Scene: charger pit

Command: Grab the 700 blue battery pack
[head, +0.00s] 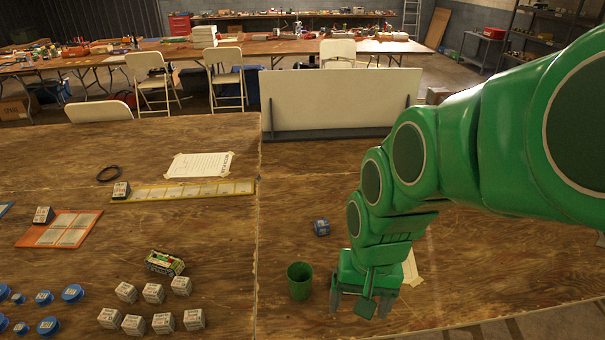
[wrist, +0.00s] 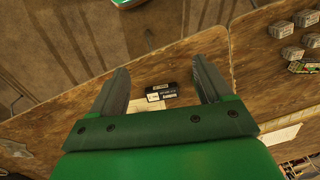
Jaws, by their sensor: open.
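A small blue box-shaped pack (head: 321,227) lies on the wooden table in the head view, behind the green cup and left of my arm. Its number is too small to read. My gripper (head: 362,300) points down over the table's near right part. In the wrist view its fingers (wrist: 160,75) are spread, with nothing held between them. Beyond the fingertips, a dark pack with a white label (wrist: 162,94) shows between them, next to a pale paper (wrist: 149,105). I cannot tell its colour as blue, and my gripper hides that spot in the head view.
A green cup (head: 300,281) stands left of my gripper. Several white cube packs (head: 153,293), a yellow-green box (head: 165,263) and blue round items (head: 72,293) stand farther left. A white upright panel (head: 330,99) edges the back.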

